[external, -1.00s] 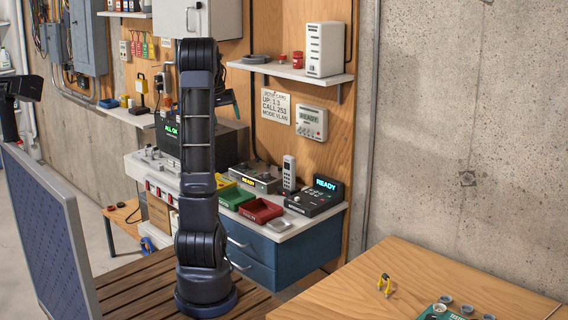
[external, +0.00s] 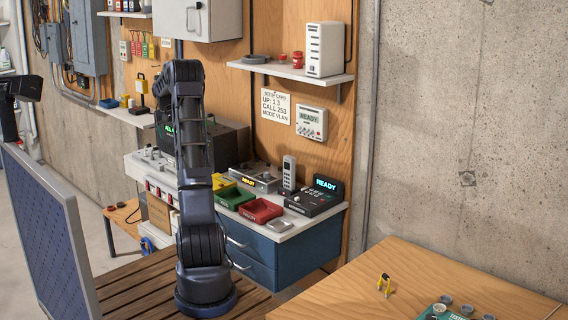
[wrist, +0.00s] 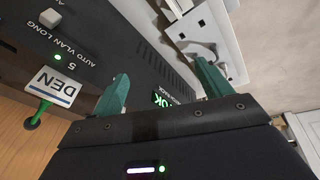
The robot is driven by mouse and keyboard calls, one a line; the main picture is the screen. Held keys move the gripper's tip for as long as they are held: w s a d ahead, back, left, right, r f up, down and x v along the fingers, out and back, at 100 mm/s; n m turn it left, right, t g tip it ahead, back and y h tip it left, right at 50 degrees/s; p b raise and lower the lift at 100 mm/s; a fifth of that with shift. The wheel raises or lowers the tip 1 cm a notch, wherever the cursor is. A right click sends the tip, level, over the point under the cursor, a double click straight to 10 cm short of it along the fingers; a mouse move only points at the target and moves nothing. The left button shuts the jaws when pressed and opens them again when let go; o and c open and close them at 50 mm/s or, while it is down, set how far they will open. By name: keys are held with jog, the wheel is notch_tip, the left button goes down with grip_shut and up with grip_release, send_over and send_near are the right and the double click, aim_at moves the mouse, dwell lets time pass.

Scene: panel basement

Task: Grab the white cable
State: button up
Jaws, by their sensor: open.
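My gripper (wrist: 163,84) shows in the wrist view as two green fingers spread apart, with nothing seen between them. It is close to a dark box (wrist: 105,35) with white lettering and a green lit display. Beyond the fingers is a white panel (wrist: 222,28) with dark slots. A pale curved piece (wrist: 200,48) lies against this panel; I cannot tell whether it is the white cable. No other white cable can be made out. In the external view my arm hides the gripper and part of the dark box (external: 232,140).
On the bench are a green tray (external: 232,197), a red tray (external: 260,210) and a phone console (external: 315,200). A shelf (external: 290,71) is above.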

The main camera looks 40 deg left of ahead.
aim_at(149, 144)
jog(key=s+a+f+n+g+y, duration=0.1)
jog(key=a+f, duration=0.1)
jog(key=a, duration=0.3)
jog(key=s+a+f+n, duration=0.1)
jog(key=a+f+n, duration=0.1)
jog(key=a, duration=0.3)
jog(key=s+a+f+n+g+y, duration=0.1)
jog(key=a+f+n, duration=0.1)
jog(key=a, duration=0.3)
jog(key=shift+s+a+f+g+y, duration=0.1)
jog(key=shift+a+f+g+y, duration=0.1)
jog(key=shift+f, duration=0.25)
jog(key=shift+a+f+g+y, duration=0.1)
jog(key=shift+a+f, duration=0.1)
jog(key=shift+f, duration=0.25)
jog(key=shift+w+x, duration=0.1)
jog(key=shift+x, duration=1.2)
jog(key=shift+w+x, duration=0.15)
jog(key=shift+x, duration=1.15)
jog(key=shift+a, duration=0.15)
jog(key=shift+c, duration=0.2)
jog(key=c, duration=1)
